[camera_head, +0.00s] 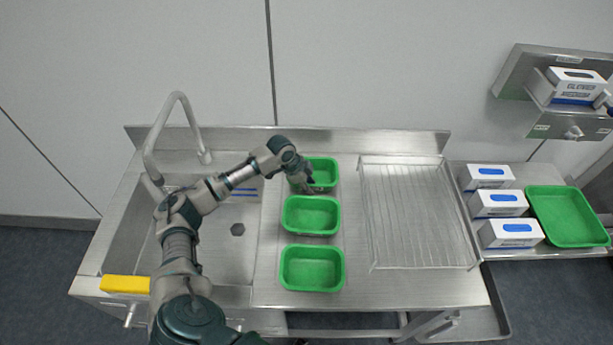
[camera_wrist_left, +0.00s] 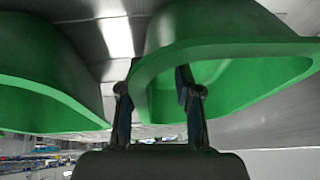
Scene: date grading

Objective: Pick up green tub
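Three green tubs stand in a column on the steel counter: a far tub (camera_head: 322,172), a middle tub (camera_head: 311,215) and a near tub (camera_head: 312,268). My left gripper (camera_head: 309,187) is at the left front part of the far tub and hides some of its rim. In the left wrist view, my left gripper (camera_wrist_left: 156,90) has its fingers apart, one outside and one inside the wall of a green tub (camera_wrist_left: 230,55). A gap shows between the fingers and the wall. Another green tub (camera_wrist_left: 40,85) is at the left there. My right gripper is not in view.
A sink (camera_head: 215,250) with a tall faucet (camera_head: 160,130) lies left of the tubs. A wire rack (camera_head: 415,215) lies to their right. Farther right are several white glove boxes (camera_head: 497,204) and a green tray (camera_head: 567,215). A yellow block (camera_head: 125,284) lies at the sink's front edge.

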